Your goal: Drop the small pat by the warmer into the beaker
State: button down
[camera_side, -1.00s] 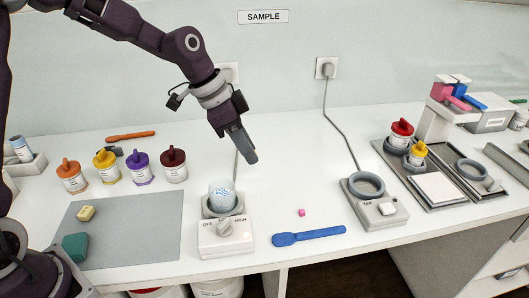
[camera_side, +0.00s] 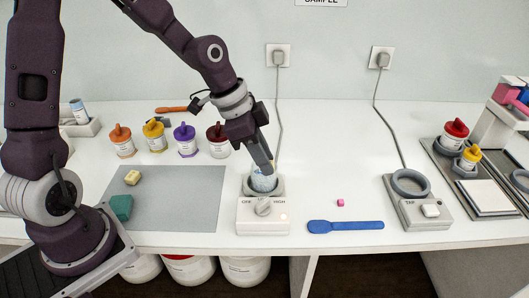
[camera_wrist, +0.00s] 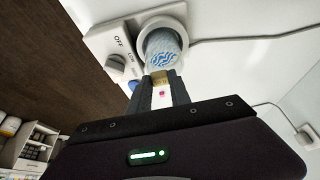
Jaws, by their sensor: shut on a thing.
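The beaker (camera_side: 264,184) sits upright in the grey ring of the warmer (camera_side: 262,215). It holds something blue and white; it also shows in the wrist view (camera_wrist: 163,50). My gripper (camera_side: 269,169) points down at the beaker's mouth, with its fingertips over or at the rim; I cannot tell whether they touch it. In the wrist view my gripper (camera_wrist: 160,84) is shut on a small tan pat (camera_wrist: 160,76), held between the fingertips beside the beaker's opening. In the side view the fingers mostly hide this pat.
A pink cube (camera_side: 340,202) and a blue spatula (camera_side: 345,226) lie right of the warmer. A TAR device (camera_side: 418,205) with a grey ring stands farther right. Lidded jars stand behind.

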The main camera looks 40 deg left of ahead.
jog(key=c, duration=1.1)
grip_release()
jog(key=v, duration=0.7)
jog(key=s+a+r+n+y, duration=0.1)
jog(key=s+r+n, duration=0.1)
jog(key=s, duration=0.4)
jog(key=s+a+r+n+t+y, duration=0.1)
jog(key=s+r+n, duration=0.1)
jog(key=s+n, duration=0.2)
jog(key=s+a+r+n+t+y, duration=0.1)
jog(key=s+r+n, duration=0.1)
jog(key=s, duration=0.7)
jog(key=shift+s+a+r+n, duration=0.25)
jog(key=shift+n, duration=0.25)
